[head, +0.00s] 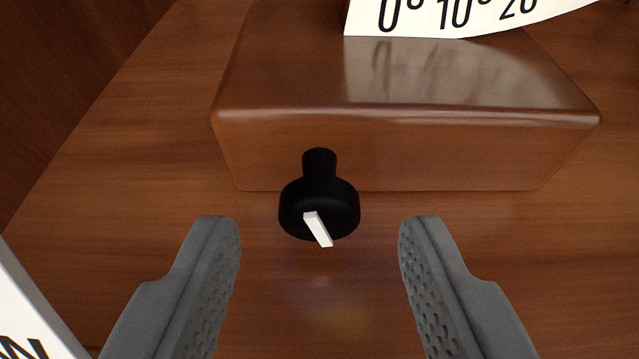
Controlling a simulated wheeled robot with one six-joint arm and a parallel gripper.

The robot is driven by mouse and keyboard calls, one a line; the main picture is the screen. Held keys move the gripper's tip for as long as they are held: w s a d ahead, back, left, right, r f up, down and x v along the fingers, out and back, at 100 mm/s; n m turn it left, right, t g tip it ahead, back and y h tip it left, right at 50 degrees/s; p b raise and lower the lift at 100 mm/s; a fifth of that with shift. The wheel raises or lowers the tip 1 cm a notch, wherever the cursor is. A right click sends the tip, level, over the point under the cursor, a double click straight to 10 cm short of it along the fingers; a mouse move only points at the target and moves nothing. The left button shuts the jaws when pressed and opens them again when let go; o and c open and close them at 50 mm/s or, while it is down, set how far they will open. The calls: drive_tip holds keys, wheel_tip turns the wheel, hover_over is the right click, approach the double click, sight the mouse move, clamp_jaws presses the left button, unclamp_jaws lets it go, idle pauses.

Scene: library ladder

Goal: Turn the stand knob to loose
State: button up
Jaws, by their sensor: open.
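The stand knob (291,208) is black and round, on a short black stem that comes out of the front face of a brown wooden stand block (430,140). A white pointer bar (318,230) on the knob's face slants from upper left to lower right. My gripper (320,235) is open, with one grey finger to the left and one to the right of the knob. Both fingertips are apart from the knob, with clear gaps, and sit slightly lower in the picture.
A white scale plate (440,18) with 0°, 10° and 20° marks rises above the block, cut off by the top edge. A white card (30,320) with black lettering shows at lower left. The wooden surface (120,170) around the block is otherwise clear.

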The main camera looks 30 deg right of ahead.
drive_tip(key=shift+w+d+f, duration=0.25)
drive_tip(key=shift+w+d, duration=0.05)
drive_tip(key=shift+w, duration=0.2)
drive_tip(key=c, duration=1)
drive_tip(key=shift+a+n+g+h, duration=0.1)
drive_tip(key=shift+n+g+h, duration=0.3)
drive_tip(key=shift+n+h, duration=0.5)
drive_tip(key=o, duration=1)
drive_tip(key=v, duration=1.7)
drive_tip(key=shift+s+r, duration=0.2)
drive_tip(key=shift+s, duration=0.05)
